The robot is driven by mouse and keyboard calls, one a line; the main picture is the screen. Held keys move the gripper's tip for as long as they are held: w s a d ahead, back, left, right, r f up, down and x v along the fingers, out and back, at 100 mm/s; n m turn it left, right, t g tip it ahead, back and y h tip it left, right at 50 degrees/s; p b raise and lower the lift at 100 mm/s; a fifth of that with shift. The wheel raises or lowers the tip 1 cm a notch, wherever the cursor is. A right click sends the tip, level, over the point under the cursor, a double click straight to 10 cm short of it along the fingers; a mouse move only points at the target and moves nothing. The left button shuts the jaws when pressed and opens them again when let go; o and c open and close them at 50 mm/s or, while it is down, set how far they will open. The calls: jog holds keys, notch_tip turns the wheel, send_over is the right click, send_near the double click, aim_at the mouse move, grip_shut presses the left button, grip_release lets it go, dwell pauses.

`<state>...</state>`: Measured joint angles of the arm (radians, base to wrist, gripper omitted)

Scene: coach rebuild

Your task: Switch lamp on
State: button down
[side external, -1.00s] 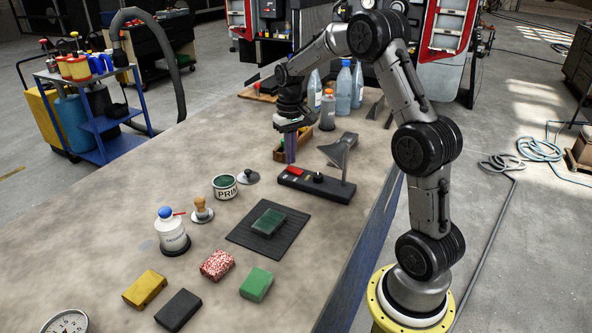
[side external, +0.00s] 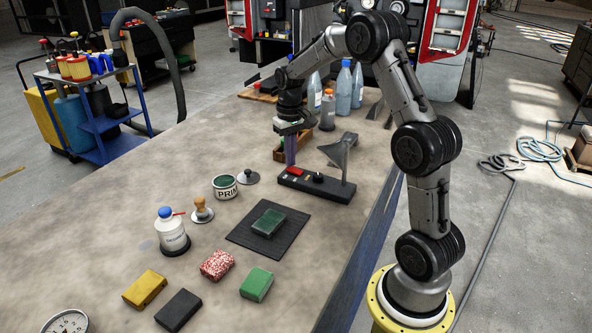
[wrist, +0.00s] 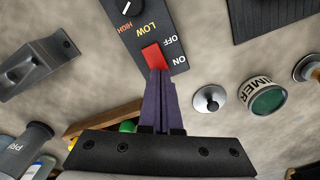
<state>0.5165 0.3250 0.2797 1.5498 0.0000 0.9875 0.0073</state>
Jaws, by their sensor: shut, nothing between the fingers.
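The lamp has a long black base (side external: 330,190) with a red rocker switch (side external: 297,172), a knob (side external: 318,177) and a grey metal shade (side external: 338,150) on a post. In the wrist view the red switch (wrist: 154,57) sits beside the OFF and ON labels, near the end of the base (wrist: 140,35). My gripper (side external: 291,164) is shut and empty, pointing down at the switch end of the base. In the wrist view its fingertips (wrist: 157,72) overlap the near edge of the switch, on the ON side. I cannot tell whether they touch it or which way the switch is tipped.
A wooden box (side external: 279,152) stands behind the fingers, with bottles (side external: 328,110) beyond. A primer tin (side external: 225,187) and a small round metal lid with a knob (side external: 248,177) stand left of the base. A black mat (side external: 245,237) lies in front, holding a green block.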

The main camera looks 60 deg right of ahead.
jog(key=shift+f, duration=0.6)
dwell(0.3)
jog(key=shift+r, duration=3.55)
jog(key=s+a+r+n+t, duration=0.2)
jog(key=s+a+r, duration=0.2)
jog(key=a+r, duration=0.3)
jog(key=s+a+r+n+t, duration=0.2)
jog(key=s+a+r, duration=0.3)
jog(key=a, duration=0.4)
jog(key=s+a+f+n, duration=0.1)
jog(key=s+a+f, duration=0.2)
jog(key=s, duration=0.3)
jog(key=s+a+f+n+t, duration=0.1)
jog(key=s+a+f, duration=0.2)
jog(key=s, duration=0.4)
jog(key=shift+s+t, duration=0.2)
jog(key=shift+t, duration=0.1)
